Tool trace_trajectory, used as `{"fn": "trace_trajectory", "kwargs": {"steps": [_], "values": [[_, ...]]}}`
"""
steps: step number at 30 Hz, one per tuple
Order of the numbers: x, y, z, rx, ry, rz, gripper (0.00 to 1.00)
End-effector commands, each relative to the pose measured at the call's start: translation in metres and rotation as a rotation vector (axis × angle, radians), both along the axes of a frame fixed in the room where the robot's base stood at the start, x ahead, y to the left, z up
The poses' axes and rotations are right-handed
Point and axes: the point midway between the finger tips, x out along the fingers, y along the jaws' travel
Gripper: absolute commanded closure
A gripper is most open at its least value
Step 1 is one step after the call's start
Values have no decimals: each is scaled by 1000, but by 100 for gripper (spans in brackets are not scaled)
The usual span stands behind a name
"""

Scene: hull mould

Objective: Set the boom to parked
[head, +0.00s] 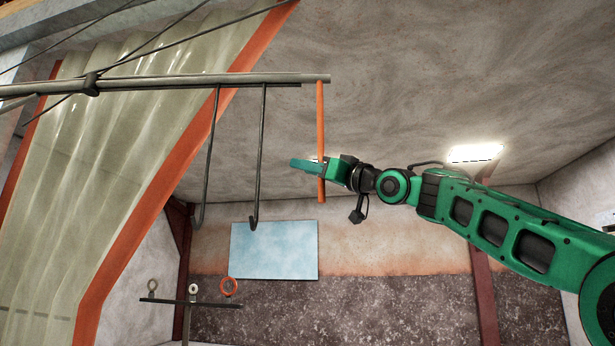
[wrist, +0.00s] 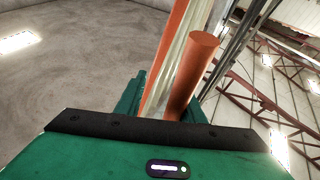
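The boom (head: 190,80) is a grey horizontal bar across the upper left of the head view. A thin orange handle rod (head: 320,110) hangs straight down from its right end. My green gripper (head: 306,164) is at the lower part of this rod, its fingers pointing left. In the wrist view the rod (wrist: 190,75) rises between the two fingers, nearer the right one. A gap shows between it and the left finger, so my gripper looks open around the rod. Whether the rod touches the right finger cannot be told.
Two dark hooks (head: 260,150) hang from the boom left of the handle. A pale curtain-like sheet with orange edges (head: 130,150) fills the left. A light blue panel (head: 274,250) is on the back wall. A low stand with rings (head: 190,302) is below. Space right of the handle holds my arm.

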Motion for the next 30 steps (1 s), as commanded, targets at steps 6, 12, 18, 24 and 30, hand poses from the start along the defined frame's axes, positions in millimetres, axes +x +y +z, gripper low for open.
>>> {"fn": "trace_trajectory", "kwargs": {"steps": [6,12,18,24,30], "values": [[0,-2,0,1,0,-3,67],[-6,-9,-3,-2,-1,-4,67],[-23,-30,-15,-2,1,-6,67],[-44,-56,-29,-1,1,-8,67],[-57,-73,-40,-1,2,-5,67]]}}
